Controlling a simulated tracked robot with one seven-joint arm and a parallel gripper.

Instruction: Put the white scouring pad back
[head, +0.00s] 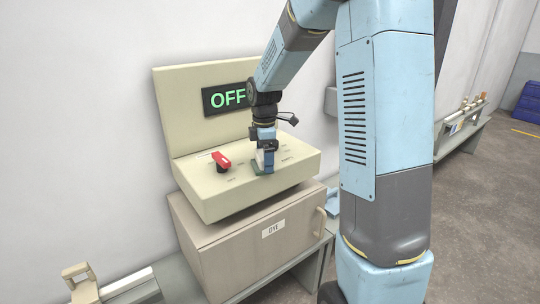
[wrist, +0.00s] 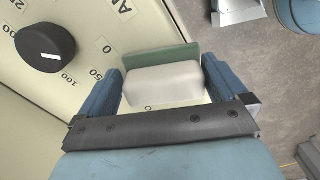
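The white scouring pad (wrist: 162,84) is a pale block with a green layer (wrist: 160,56) along its far side in the wrist view. In the head view, my gripper (head: 265,163) points down at the sloping top of the cream control console (head: 215,195).
A red-handled knob (head: 221,161) is left of my gripper. Behind it, a panel display (head: 228,97) reads OFF. The console sits on a wooden cabinet (head: 240,250) labelled DYE. A black round knob (wrist: 45,46) and printed scale numbers show in the wrist view.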

